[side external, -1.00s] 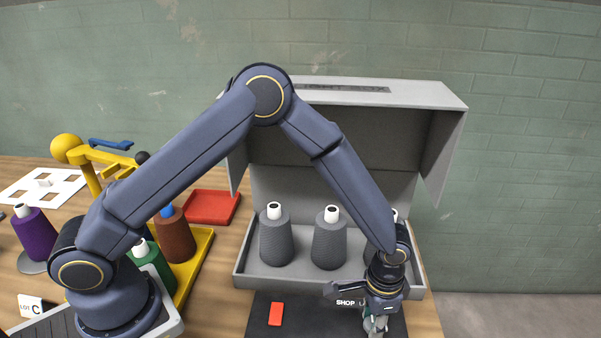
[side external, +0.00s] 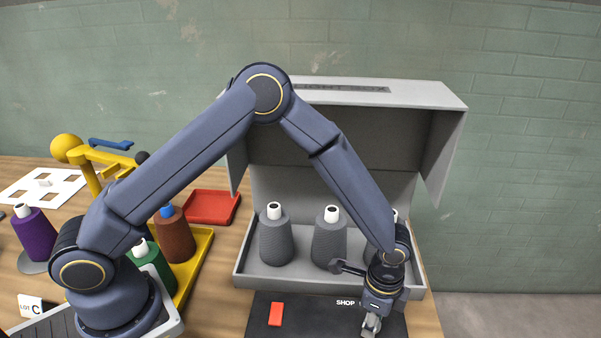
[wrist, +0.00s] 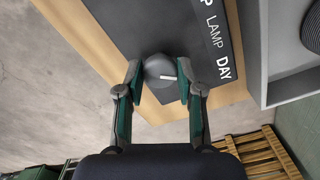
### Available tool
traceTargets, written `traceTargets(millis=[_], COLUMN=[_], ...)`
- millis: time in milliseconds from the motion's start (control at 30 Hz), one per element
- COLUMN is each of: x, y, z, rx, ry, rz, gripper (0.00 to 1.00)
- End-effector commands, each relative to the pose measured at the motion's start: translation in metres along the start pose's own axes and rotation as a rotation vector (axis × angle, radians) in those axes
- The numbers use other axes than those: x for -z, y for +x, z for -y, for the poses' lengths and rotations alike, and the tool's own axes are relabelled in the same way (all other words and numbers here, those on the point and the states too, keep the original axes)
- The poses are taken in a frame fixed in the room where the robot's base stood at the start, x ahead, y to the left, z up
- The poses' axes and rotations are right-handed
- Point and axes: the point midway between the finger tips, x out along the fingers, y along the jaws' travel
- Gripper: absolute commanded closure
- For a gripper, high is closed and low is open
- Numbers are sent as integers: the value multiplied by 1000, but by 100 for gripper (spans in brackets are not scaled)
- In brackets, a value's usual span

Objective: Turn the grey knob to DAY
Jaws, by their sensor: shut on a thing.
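The grey knob (wrist: 157,68) is round and carries a white pointer line. In the wrist view that line points right, roughly toward the printed word DAY (wrist: 224,68). The word LAMP (wrist: 214,32) is printed beside DAY on the dark panel (wrist: 180,25). My gripper (wrist: 159,72) has one finger on each side of the knob and is shut on it. In the side view my gripper (side external: 371,326) is at the front right of the panel, and the knob is hidden by it.
Behind the panel is a grey light box (side external: 345,281) with grey yarn cones (side external: 276,242) inside. A red block (side external: 276,314) sits on the panel's left. A yellow tray (side external: 201,262) with cones and a red tray (side external: 212,207) stand farther left.

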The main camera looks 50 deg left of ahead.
Motion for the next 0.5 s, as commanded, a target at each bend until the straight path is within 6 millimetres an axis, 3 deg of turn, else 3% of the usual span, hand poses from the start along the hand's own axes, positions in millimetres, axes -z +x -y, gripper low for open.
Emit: traceTargets(millis=[467, 500], x=[1, 1], y=[-1, -1], z=[0, 0], rx=[1, 1], ry=[14, 14], rz=[-1, -1], gripper=[98, 59])
